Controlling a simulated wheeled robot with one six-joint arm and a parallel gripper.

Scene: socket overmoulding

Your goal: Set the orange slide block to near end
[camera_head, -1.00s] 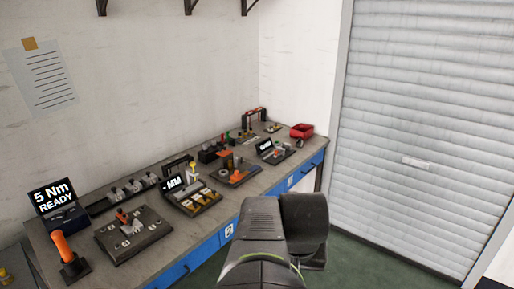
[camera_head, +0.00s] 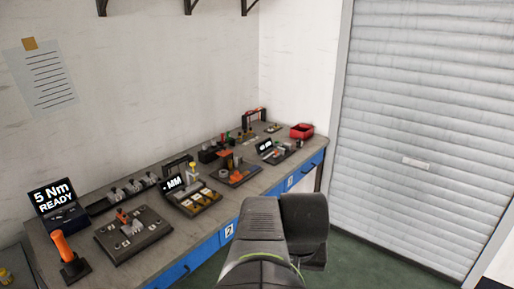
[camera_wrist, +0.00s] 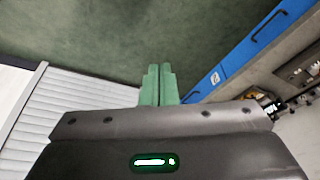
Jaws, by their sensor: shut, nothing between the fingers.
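A small orange part (camera_head: 236,174) sits on a dark fixture plate (camera_head: 249,178) around the middle of the bench. It may be the slide block, but it is too small to tell, and its end position cannot be read. My gripper (camera_wrist: 158,70) shows in the wrist view with its green fingers together and empty, over the green floor. It is away from the bench and touches nothing. The head view shows only my arm, not the fingertips.
The workbench (camera_head: 205,222) with blue drawers runs along the wall. The floor in front is clear.

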